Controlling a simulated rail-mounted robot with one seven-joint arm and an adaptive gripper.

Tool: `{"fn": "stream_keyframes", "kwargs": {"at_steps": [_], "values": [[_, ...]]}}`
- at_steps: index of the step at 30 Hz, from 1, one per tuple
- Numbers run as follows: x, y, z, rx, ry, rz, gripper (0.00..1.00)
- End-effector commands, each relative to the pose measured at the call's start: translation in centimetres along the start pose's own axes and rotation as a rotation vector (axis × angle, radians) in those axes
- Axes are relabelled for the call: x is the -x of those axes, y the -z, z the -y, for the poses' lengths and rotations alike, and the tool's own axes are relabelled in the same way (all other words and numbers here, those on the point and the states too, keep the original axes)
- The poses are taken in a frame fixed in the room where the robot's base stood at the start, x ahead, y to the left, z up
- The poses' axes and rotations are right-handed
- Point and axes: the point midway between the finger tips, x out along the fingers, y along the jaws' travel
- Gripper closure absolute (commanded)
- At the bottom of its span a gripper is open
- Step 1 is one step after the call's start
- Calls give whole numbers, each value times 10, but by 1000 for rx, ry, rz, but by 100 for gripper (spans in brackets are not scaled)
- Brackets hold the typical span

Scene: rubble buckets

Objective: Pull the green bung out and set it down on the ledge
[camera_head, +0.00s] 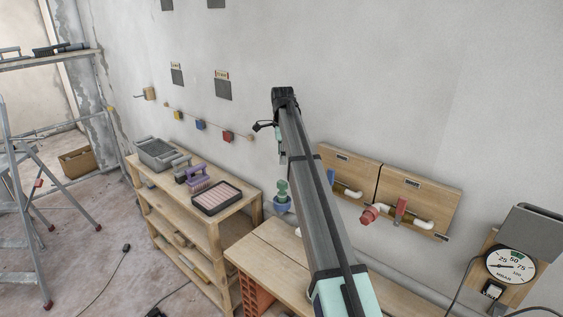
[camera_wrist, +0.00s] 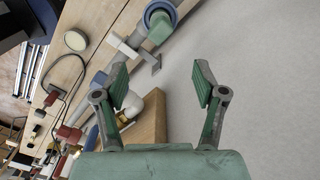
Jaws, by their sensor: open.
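The green bung (camera_head: 282,187) sits upright in a blue socket (camera_head: 282,203) against the wall, just left of my arm. In the wrist view a green piece, which looks like the bung (camera_wrist: 159,28), shows inside the blue ring (camera_wrist: 164,7) at the top edge. My gripper (camera_wrist: 160,84) is open, with nothing between its fingers. The bung lies beyond the fingertips, apart from them. A wooden bench top (camera_head: 262,259) lies below the socket; I cannot tell whether it is the ledge. My arm hides part of the bench and wall.
A gauge (camera_head: 511,265) is at far right. A workbench (camera_head: 234,207) at left holds a purple-handled brush (camera_head: 197,180) and a black tray (camera_head: 216,211). A stepladder (camera_head: 38,167) stands far left.

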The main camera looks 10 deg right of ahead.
Motion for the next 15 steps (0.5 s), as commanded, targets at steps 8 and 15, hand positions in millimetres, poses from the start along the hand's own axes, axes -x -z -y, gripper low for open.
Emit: {"fn": "stream_keyframes", "kwargs": {"at_steps": [8, 15], "values": [[-23, 0, -1, 0, -2, 0, 29], [-65, 0, -2, 0, -3, 0, 29]]}}
